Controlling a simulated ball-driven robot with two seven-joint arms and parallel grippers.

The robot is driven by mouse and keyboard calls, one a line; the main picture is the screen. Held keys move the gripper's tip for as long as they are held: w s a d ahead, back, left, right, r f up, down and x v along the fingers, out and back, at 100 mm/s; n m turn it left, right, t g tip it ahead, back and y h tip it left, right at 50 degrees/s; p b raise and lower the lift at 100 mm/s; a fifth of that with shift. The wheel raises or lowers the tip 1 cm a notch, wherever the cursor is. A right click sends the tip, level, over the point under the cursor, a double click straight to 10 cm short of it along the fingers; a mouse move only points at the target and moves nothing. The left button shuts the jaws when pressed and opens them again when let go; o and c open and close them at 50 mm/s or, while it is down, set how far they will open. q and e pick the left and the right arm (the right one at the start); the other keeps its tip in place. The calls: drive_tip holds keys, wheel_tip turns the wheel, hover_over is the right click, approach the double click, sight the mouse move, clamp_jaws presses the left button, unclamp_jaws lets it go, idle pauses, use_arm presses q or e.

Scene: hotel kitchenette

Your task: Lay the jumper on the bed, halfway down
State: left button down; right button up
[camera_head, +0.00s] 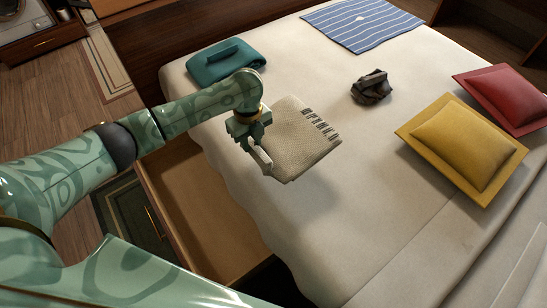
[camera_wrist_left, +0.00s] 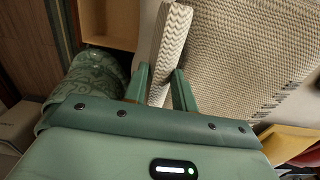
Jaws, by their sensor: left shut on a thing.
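The jumper (camera_head: 303,143) is a folded beige knit with a row of dark marks along one edge. My left gripper (camera_head: 261,157) is shut on its near left edge. The jumper is held out over the left side of the white bed (camera_head: 350,220), and a shadow lies on the sheet below and beside it. In the left wrist view the jumper (camera_wrist_left: 240,50) spreads to the right, with its folded edge between the fingers (camera_wrist_left: 161,85). My right gripper is not in view.
A folded teal cloth (camera_head: 222,65), a blue striped cloth (camera_head: 362,22) and a dark crumpled bundle (camera_head: 371,87) lie on the bed. A yellow cushion (camera_head: 462,147) and a red cushion (camera_head: 508,97) lie at the right. An open wooden drawer (camera_head: 205,205) sits beside the bed. Mid-bed sheet is clear.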

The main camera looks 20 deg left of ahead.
sight(265, 148)
use_arm(q)
drive_tip(key=d+f+b, duration=0.1)
drive_tip(key=f, duration=0.1)
drive_tip(key=w+d+f+b, duration=0.1)
drive_tip(key=d+f, duration=0.1)
drive_tip(key=shift+w+d+f+b, duration=0.2)
drive_tip(key=shift+f+b, duration=0.1)
drive_tip(key=shift+b, duration=0.1)
drive_tip(key=shift+w+d+f+b, duration=0.2)
drive_tip(key=shift+d+f+b, duration=0.2)
drive_tip(key=shift+d+f, duration=0.1)
drive_tip(key=f, duration=0.1)
drive_tip(key=f+b, duration=0.2)
drive_tip(key=shift+d+f, duration=0.25)
drive_tip(key=shift+f, duration=0.15)
drive_tip(key=shift+r, duration=0.2)
drive_tip(key=c, duration=1.1)
unclamp_jaws()
drive_tip(key=shift+f, duration=0.15)
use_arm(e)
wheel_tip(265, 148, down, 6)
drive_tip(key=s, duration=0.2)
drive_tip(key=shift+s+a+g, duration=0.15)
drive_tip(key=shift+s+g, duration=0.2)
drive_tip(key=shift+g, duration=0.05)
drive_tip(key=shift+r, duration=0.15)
